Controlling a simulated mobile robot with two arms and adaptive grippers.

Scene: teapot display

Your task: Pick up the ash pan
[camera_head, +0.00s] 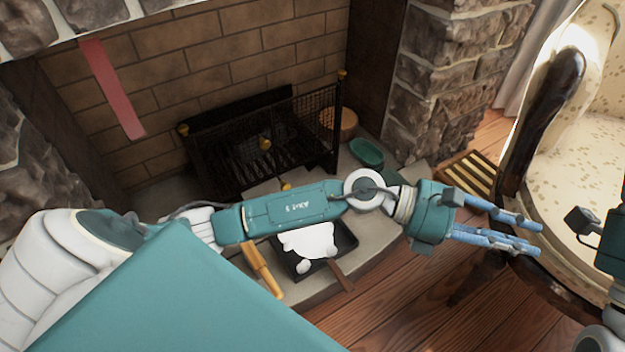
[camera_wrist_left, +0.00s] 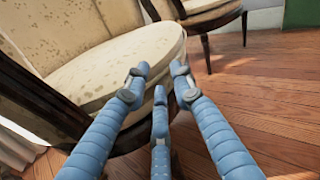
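The ash pan (camera_head: 348,236) is a black square tray holding a white heap, with a brown handle toward the front right. It lies on the stone hearth in the head view, and my left forearm crosses above it and hides its back edge. My left gripper (camera_head: 538,236) is well to the right of the pan, in front of the armchair. In the left wrist view its three blue fingers (camera_wrist_left: 160,72) are apart at the tips, with nothing between them. Only part of my right gripper's body (camera_head: 612,245) shows at the right edge; its fingers are out of view.
A black grate (camera_head: 265,140) stands in the brick fireplace behind the pan. A wooden handle (camera_head: 262,270) lies left of the pan. A green dish (camera_head: 367,152) is at the back right. The patterned armchair (camera_head: 575,180) fills the right. Front wooden floor is clear.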

